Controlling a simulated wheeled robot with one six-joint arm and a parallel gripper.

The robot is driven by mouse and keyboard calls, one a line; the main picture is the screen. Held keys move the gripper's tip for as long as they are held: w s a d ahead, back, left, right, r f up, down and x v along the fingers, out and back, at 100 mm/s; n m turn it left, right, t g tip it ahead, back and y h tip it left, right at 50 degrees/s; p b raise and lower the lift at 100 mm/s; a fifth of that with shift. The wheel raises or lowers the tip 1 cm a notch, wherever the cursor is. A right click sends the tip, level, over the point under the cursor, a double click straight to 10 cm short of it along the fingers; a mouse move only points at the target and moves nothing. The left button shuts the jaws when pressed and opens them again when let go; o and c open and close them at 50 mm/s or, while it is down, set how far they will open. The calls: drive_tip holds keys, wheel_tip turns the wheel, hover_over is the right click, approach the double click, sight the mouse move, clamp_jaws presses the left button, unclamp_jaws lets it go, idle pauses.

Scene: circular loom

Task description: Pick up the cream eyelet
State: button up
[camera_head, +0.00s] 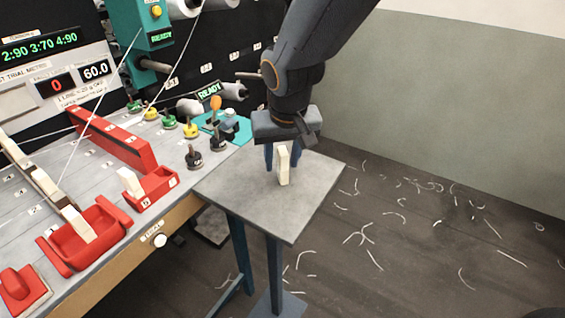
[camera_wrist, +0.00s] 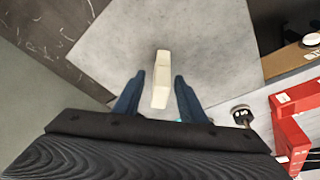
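The cream eyelet (camera_head: 283,166) is a pale, upright block on the small grey side table (camera_head: 315,195). In the wrist view, the eyelet (camera_wrist: 161,82) shows between the two blue fingers of my gripper (camera_wrist: 159,75). There is a gap on each side of it, so my gripper is open and not closed on it. In the head view, my gripper (camera_head: 282,160) points down over the table, with the eyelet in front of the fingers. I cannot tell whether the eyelet's base touches the tabletop.
The loom bench (camera_head: 100,220) stands to the left, with red holders, including a red tray (camera_head: 85,240) and a long red block (camera_head: 112,138). Dark and yellow knobs and an orange-topped piece (camera_head: 215,103) stand near the side table. Loose white threads lie on the floor at right.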

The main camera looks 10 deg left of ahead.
drive_tip(key=shift+w+f, duration=0.15)
drive_tip(key=shift+f, duration=0.35)
clamp_jaws()
drive_tip(key=shift+r, duration=0.15)
wheel_tip(320, 180, up, 10)
drive_tip(key=shift+f+b, duration=0.1)
drive_tip(key=shift+b, duration=0.55)
